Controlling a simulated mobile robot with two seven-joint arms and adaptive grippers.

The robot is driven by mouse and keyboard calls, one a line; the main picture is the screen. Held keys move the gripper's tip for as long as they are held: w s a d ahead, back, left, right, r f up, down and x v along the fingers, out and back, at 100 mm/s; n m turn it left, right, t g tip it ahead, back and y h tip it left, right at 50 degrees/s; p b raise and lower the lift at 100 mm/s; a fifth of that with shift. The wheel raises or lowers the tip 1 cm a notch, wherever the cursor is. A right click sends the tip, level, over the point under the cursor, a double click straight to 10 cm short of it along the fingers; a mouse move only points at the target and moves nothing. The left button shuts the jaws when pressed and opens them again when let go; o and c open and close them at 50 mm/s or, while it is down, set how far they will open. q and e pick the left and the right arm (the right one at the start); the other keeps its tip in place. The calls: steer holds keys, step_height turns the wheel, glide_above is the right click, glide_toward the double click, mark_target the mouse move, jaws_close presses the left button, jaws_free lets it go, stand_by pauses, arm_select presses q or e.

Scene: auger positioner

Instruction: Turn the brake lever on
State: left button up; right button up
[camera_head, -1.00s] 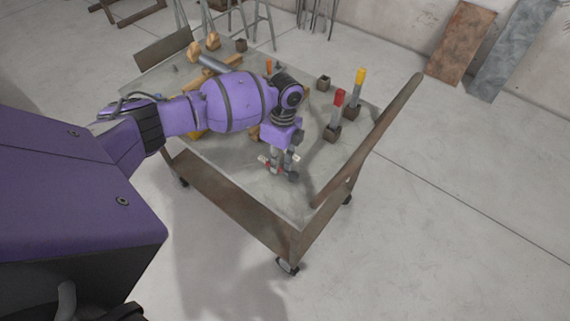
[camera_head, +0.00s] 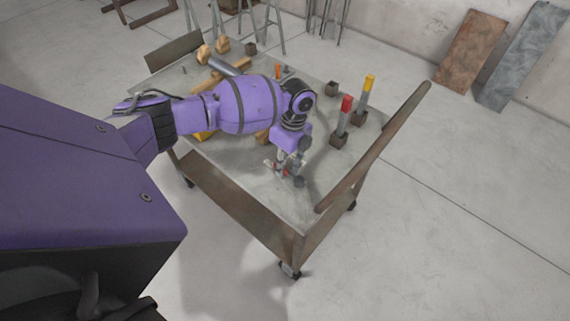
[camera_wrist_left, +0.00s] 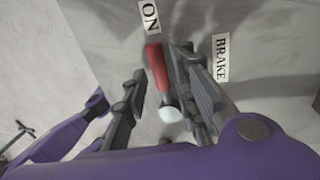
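The brake lever has a red handle (camera_wrist_left: 156,66) and a pale rounded end (camera_wrist_left: 170,114) in the left wrist view. It lies between the fingers of my left gripper (camera_wrist_left: 160,90), which are apart. The right-hand finger is close beside the handle; a wider gap shows on the left. Whether either touches cannot be told. An "ON" label (camera_wrist_left: 150,16) and a "BRAKE" label (camera_wrist_left: 221,58) are beyond the fingers. In the head view my left gripper (camera_head: 291,170) points down at the cart top's near corner, partly hiding the small red lever (camera_head: 284,171). My right gripper is not seen.
The grey cart top (camera_head: 240,170) carries a red-handled upright lever (camera_head: 346,104) and a yellow-handled one (camera_head: 368,82) right of my arm. A brown rail (camera_head: 375,145) slants along the right end. Tubes and wooden parts (camera_head: 213,75) lie behind my arm.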

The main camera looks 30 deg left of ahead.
arm_select(q)
steer(key=shift+w+r, duration=0.1)
steer(key=shift+r, duration=0.05)
steer(key=shift+w+r, duration=0.1)
steer(key=shift+r, duration=0.2)
step_height(320, 180, up, 11)
steer(key=w, duration=0.2)
steer(key=shift+d, duration=0.2)
steer(key=shift+f, duration=0.1)
stand_by(0.3)
